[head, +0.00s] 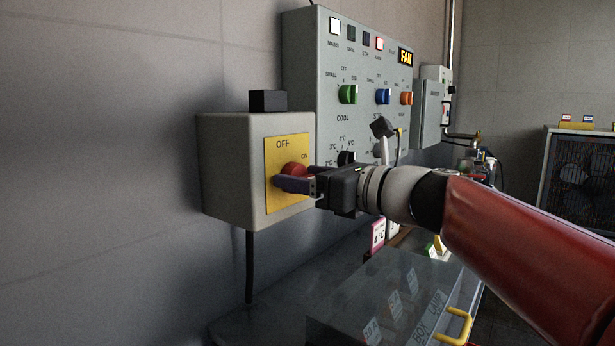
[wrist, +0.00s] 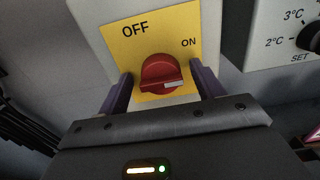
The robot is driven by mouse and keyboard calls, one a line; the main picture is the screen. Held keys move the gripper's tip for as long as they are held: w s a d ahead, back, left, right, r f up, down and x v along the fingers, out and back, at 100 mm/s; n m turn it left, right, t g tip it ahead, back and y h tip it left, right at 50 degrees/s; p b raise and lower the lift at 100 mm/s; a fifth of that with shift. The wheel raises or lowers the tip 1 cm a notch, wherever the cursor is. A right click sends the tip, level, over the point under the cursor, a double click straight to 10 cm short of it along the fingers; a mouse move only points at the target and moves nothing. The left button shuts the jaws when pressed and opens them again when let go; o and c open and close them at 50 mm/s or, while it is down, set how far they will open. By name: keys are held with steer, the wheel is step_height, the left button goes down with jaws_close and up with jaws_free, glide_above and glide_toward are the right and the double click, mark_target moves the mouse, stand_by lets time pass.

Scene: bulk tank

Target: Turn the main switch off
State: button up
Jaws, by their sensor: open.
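The main switch is a red rotary knob (wrist: 162,75) on a yellow plate (wrist: 183,28) marked OFF at the top and ON at the upper right. The plate is on the front of a grey box (head: 228,165) fixed to the wall. The red knob (head: 294,170) is partly hidden by my gripper in the head view. A white mark on the knob points right in the wrist view. My gripper (wrist: 160,88) is open, with one purple finger on each side of the knob. I cannot tell whether either finger touches it.
A grey control panel (head: 350,62) with coloured knobs and lamps stands just right of the switch box. Below is a clear-lidded box (head: 380,310) with a yellow handle (head: 457,325). A black cable (head: 249,265) hangs under the switch box. The wall at left is bare.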

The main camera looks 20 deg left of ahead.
steer(key=shift+c, duration=0.4)
steer(key=c, duration=0.9)
steer(key=shift+f+n+b, duration=0.1)
steer(key=shift+n+b, duration=0.2)
steer(key=shift+b, duration=0.05)
steer(key=shift+s+a+f+n+b, duration=0.1)
steer(key=shift+n+b, duration=1.9)
steer(key=shift+n, duration=0.85)
steer(key=shift+s+d+f+n+b, duration=0.1)
steer(key=shift+n+b, duration=1.9)
steer(key=shift+n, duration=0.9)
steer(key=shift+s+a+f+n+b, duration=0.1)
steer(key=shift+n+b, duration=1.9)
steer(key=shift+n, duration=0.85)
